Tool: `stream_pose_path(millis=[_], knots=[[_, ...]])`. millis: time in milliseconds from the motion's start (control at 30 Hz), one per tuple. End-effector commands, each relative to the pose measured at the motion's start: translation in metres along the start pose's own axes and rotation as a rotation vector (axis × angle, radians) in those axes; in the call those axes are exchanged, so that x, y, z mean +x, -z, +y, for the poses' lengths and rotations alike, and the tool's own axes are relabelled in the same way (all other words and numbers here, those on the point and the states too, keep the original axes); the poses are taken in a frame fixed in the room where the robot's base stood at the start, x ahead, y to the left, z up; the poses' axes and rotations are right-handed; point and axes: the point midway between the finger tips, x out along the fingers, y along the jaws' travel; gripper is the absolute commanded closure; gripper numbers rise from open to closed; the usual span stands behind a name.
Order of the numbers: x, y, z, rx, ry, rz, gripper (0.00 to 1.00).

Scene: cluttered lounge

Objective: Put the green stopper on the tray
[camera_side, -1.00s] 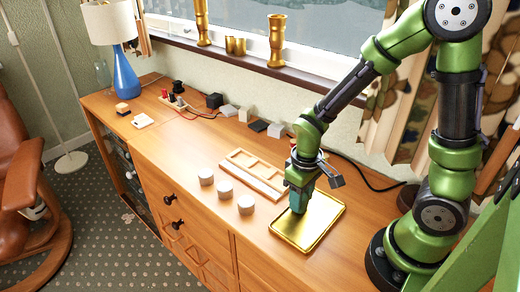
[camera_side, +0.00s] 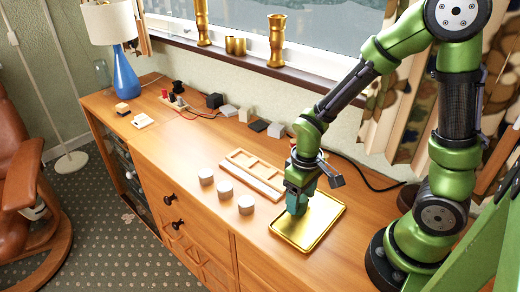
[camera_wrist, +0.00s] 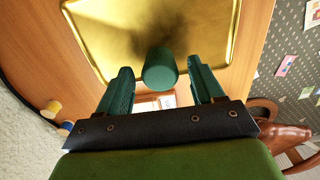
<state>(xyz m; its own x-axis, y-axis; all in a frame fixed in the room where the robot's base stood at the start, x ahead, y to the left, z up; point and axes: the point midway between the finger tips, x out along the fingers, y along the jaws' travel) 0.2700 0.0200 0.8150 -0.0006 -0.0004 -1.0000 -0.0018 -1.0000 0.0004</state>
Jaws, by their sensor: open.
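The green stopper (camera_wrist: 160,70) is a dark green cylinder in the wrist view, between my two fingers, with a gap on either side. It overlaps the gold tray (camera_wrist: 88,30) there and appears to stand upright on it, near one edge. Its contact with the tray is hard to see. In the side view the gold tray (camera_side: 326,226) lies flat on the cabinet top. My gripper (camera_side: 298,208) points down over the tray's left part, and its fingers hide the stopper. The wrist view shows my gripper (camera_wrist: 160,84) open around the stopper.
Several whitish round pieces (camera_side: 206,177) stand left of the tray. A wooden rack (camera_side: 254,173) with compartments lies behind them. Small grey and black blocks (camera_side: 258,126) and a cable line the wall side. A blue lamp (camera_side: 126,78) stands at the far left.

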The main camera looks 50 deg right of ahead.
Motion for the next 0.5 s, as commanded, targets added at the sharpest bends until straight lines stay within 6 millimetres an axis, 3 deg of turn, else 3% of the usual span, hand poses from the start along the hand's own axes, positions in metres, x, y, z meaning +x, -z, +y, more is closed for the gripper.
stream_pose_path(millis=[500], knots=[[-0.100, 0.001, 0.000, 0.000, 0.000, 0.005, 0.33]])
